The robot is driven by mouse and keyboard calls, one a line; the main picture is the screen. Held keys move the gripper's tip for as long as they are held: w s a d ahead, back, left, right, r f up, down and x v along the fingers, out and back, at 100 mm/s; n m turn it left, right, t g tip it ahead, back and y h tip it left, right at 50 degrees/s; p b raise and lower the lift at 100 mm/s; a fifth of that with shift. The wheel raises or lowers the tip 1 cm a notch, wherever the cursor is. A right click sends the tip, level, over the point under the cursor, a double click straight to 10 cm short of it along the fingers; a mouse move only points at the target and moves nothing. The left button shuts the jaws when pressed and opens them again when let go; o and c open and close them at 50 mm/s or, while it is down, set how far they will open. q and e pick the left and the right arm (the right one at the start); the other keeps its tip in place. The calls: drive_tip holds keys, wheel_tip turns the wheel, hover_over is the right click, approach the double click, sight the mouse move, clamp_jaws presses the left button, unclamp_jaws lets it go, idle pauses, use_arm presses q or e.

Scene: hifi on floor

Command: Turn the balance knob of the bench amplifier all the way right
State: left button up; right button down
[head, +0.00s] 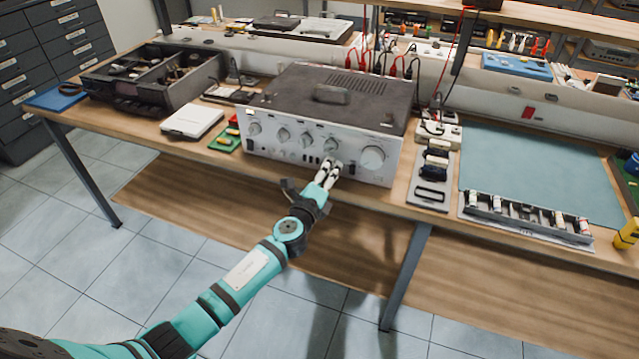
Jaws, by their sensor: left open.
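The bench amplifier (325,115) stands on the wooden workbench, with a dark top and a silver front panel facing me. A row of smaller knobs, such as the leftmost knob (255,128), runs along the upper front. A large knob (373,158) sits at the right of the panel. I cannot read the labels, so I cannot tell which is the balance knob. My left gripper (331,163) is open at the front panel, left of the large knob. Its fingertips cover part of the panel, and I cannot tell whether they touch a knob. My right gripper is not in view.
An open dark device (150,85) and a white box (192,121) lie left of the amplifier. A green board (226,141) sits close by its left side. A grey tray (432,180) and a blue-green mat (535,165) lie to the right. Red cables hang behind.

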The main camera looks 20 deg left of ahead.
use_arm(q)
drive_tip(key=s, duration=1.1)
drive_tip(key=shift+s+a, duration=0.2)
